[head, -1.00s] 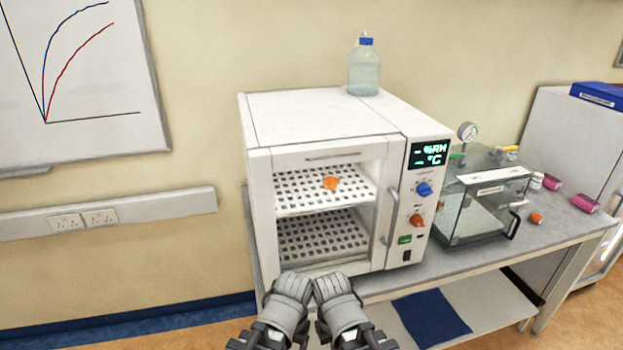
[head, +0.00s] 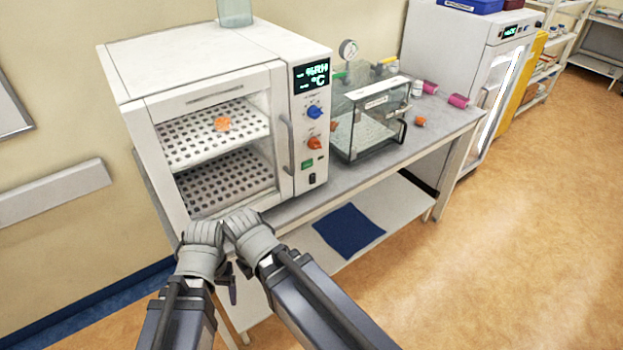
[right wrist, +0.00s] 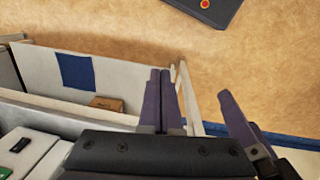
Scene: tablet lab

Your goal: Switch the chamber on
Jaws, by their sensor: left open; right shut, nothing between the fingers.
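The white chamber (head: 200,58) stands on the bench with its glass door shut. Its panel has a lit display (head: 311,75) with %RH and °C, a blue knob (head: 314,111), an orange knob (head: 315,143), a small green control (head: 307,164) and a black switch (head: 312,179). The switch's position is too small to tell. My left gripper (head: 229,280) is open, pointing down in front of the bench, below and left of the panel. My right gripper's fingers are hidden in the head view; in the right wrist view the right gripper (right wrist: 160,75) is shut and empty.
An orange piece (head: 222,124) lies on the chamber's upper shelf. A bottle (head: 235,12) stands on top. A clear box (head: 368,120) with a gauge sits right of the panel. A blue cloth (head: 349,230) lies on the lower shelf. The floor at right is clear.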

